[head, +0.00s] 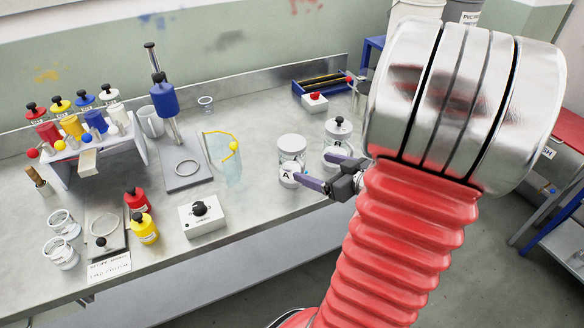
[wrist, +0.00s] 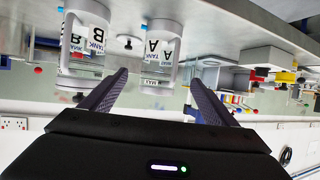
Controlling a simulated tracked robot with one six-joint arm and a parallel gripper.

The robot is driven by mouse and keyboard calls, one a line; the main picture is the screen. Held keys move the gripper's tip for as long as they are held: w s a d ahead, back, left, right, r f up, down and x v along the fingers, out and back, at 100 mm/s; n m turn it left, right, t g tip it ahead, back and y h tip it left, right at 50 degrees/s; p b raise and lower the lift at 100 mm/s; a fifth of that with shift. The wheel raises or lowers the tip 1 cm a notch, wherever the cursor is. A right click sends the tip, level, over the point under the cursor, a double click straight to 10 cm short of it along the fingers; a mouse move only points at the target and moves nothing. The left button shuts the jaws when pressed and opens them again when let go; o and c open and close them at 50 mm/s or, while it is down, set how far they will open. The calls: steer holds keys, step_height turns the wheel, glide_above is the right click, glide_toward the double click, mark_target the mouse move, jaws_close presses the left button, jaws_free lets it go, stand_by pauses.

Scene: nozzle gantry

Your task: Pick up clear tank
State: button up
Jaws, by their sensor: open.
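A clear jar-like tank labelled A (head: 291,147) stands upright on the metal bench; it also shows in the wrist view (wrist: 163,46), where the picture is upside down. A similar clear tank labelled B (head: 338,131), with a black knob on top, stands to its right; in the wrist view tank B (wrist: 85,40) is at the left. My gripper (head: 318,171) is open and empty at bench-front side of tank A. One finger overlaps tank A's lower right edge in the head view. In the wrist view tank A appears between the fingertips (wrist: 160,80); I cannot tell whether they touch it.
A grey stand with a blue cylinder (head: 164,99) and a clear curved piece with yellow trim (head: 225,160) are left of tank A. A white knob box (head: 202,216) sits near the front edge. A red-button box (head: 314,102) and blue tray stand behind.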

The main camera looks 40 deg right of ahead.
mark_target(293, 160)
steer(key=x, duration=0.6)
steer(key=shift+w+f, duration=0.1)
steer(key=shift+x, duration=2.6)
steer(key=shift+c, duration=0.2)
steer(key=shift+d, duration=0.1)
steer(key=c, duration=1.7)
